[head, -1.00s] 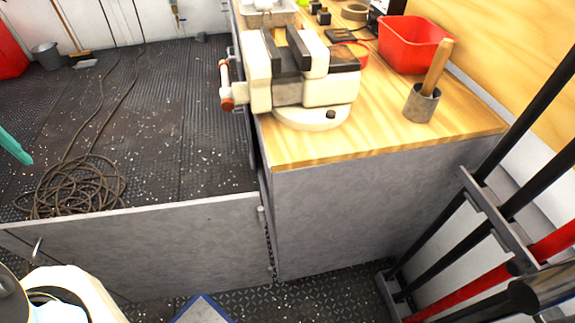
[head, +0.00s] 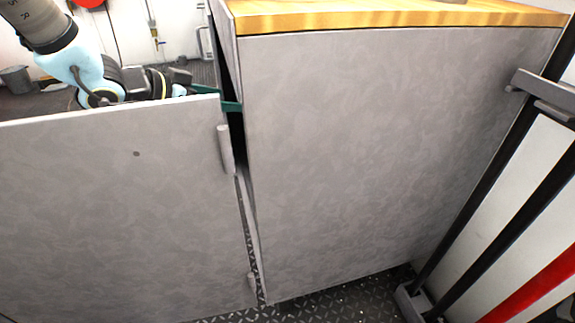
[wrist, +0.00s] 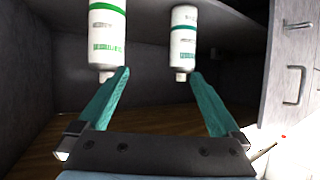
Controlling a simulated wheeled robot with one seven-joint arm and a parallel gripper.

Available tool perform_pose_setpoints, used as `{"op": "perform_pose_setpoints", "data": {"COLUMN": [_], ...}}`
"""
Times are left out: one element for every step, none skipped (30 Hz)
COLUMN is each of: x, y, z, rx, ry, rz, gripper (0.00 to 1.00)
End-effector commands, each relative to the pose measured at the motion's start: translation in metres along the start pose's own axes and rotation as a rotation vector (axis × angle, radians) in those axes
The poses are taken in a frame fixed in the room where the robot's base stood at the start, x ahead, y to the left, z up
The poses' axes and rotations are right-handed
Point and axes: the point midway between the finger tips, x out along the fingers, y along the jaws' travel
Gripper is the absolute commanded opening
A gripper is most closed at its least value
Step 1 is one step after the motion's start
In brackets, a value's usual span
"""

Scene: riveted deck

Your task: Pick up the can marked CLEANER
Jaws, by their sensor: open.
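Two white cans with green bands show in the wrist view: a left can (wrist: 107,35) and a right can (wrist: 184,45). Both appear upside down there, with their narrow tops pointing down in the picture. Their lettering is too small to read, so I cannot tell which is marked CLEANER. My gripper (wrist: 160,76) is open and empty, its teal fingers pointing toward the cans. The left fingertip shows by the left can's top, the right one by the right can's top; I cannot tell if they touch. In the head view, the cabinet hides the cans and most of the fingers.
The cabinet door (head: 120,190) stands open, with my arm reaching in behind it. The grey cabinet side (head: 370,140) and wooden worktop (head: 400,18) are to the right. A rack with dark bars (head: 500,170) stands at far right. The wrist view shows dark cabinet walls around.

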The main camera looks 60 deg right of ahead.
Motion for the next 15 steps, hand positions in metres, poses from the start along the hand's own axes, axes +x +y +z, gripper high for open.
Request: {"op": "perform_pose_setpoints", "data": {"x": [0.023,0.029,0.037,0.041,0.044,0.047,0.049,0.05,0.052,0.053,0.055,0.059,0.062,0.066,0.072], "y": [0.022,0.033,0.045,0.053,0.06,0.067,0.071,0.074,0.077,0.078,0.079,0.08,0.081,0.083,0.084], "z": [0.014,0.013,0.014,0.014,0.014,0.013,0.013,0.012,0.011,0.011,0.011,0.01,0.01,0.01,0.01], "rx": [0.02,0.031,0.042,0.047,0.052,0.057,0.061,0.063,0.065,0.066,0.066,0.067,0.067,0.067,0.066], "ry": [0.03,0.046,0.064,0.075,0.084,0.094,0.099,0.104,0.108,0.109,0.11,0.11,0.109,0.109,0.108], "rz": [0.073,0.11,0.153,0.181,0.205,0.229,0.244,0.254,0.264,0.267,0.269,0.27,0.27,0.27,0.27], "gripper": [1.0,1.0,1.0,1.0,1.0,1.0,1.0,1.0,1.0,1.0,1.0,1.0,1.0,1.0,1.0]}}
